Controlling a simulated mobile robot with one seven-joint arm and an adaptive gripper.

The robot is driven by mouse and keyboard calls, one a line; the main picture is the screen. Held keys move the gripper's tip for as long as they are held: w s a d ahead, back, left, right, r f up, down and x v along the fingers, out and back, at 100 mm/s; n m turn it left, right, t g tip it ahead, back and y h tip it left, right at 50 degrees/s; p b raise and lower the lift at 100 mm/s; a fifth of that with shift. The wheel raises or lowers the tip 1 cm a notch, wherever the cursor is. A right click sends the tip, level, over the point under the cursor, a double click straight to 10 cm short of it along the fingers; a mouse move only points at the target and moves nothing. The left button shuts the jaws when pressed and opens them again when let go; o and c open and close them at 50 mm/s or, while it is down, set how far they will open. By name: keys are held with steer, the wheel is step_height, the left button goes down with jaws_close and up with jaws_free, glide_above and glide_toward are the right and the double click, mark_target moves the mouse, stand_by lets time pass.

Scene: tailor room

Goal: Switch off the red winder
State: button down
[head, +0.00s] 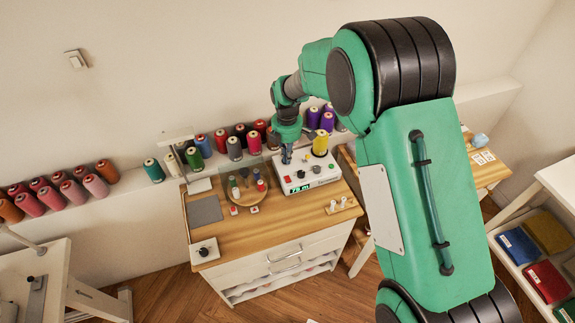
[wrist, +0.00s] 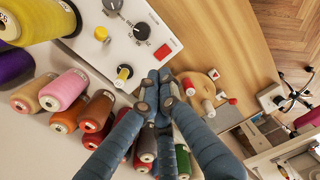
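A white winder box (head: 308,172) stands on the wooden cabinet top, with a yellow thread cone, knobs and a green-lit display. It also shows in the wrist view (wrist: 118,40), with a dark dial (wrist: 141,31) and a red square button (wrist: 163,51). I cannot tell which control is its power switch. My gripper (head: 286,159) points down over the box's left edge in the head view. In the wrist view my gripper's fingertips (wrist: 158,76) are close together with nothing visible between them, beside the box's edge. Whether they touch it is unclear.
A round wooden board (head: 236,196) with small spools stands left of the box. Several thread cones (head: 234,149) line the ledge behind. A grey mat (head: 205,210) and a small knob box (head: 205,250) lie left. The cabinet top's front middle is mostly clear.

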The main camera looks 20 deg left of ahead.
steer(key=shift+r, duration=2.05)
steer(key=s+d+r+m+t+y+b, duration=0.15)
steer(key=d+r+m, duration=0.45)
steer(key=d+r, duration=0.75)
steer(key=s+d+r+m+t, duration=0.1)
steer(key=s+d+r+m, duration=0.2)
steer(key=d+r+m, duration=0.75)
steer(key=s+d+r+m+t+b, duration=0.1)
steer(key=s+d+r, duration=0.3)
steer(key=d, duration=0.5)
steer(key=s+d+r+m+t, duration=0.1)
steer(key=s+d+m, duration=0.1)
steer(key=s+d, duration=0.6)
steer(key=s+d+f+m+t+h+b, duration=0.1)
steer(key=s+d+m, duration=0.6)
steer(key=s+d, duration=0.3)
steer(key=s, duration=0.3)
steer(key=shift+d+f, duration=0.2)
steer(key=shift+f, duration=0.1)
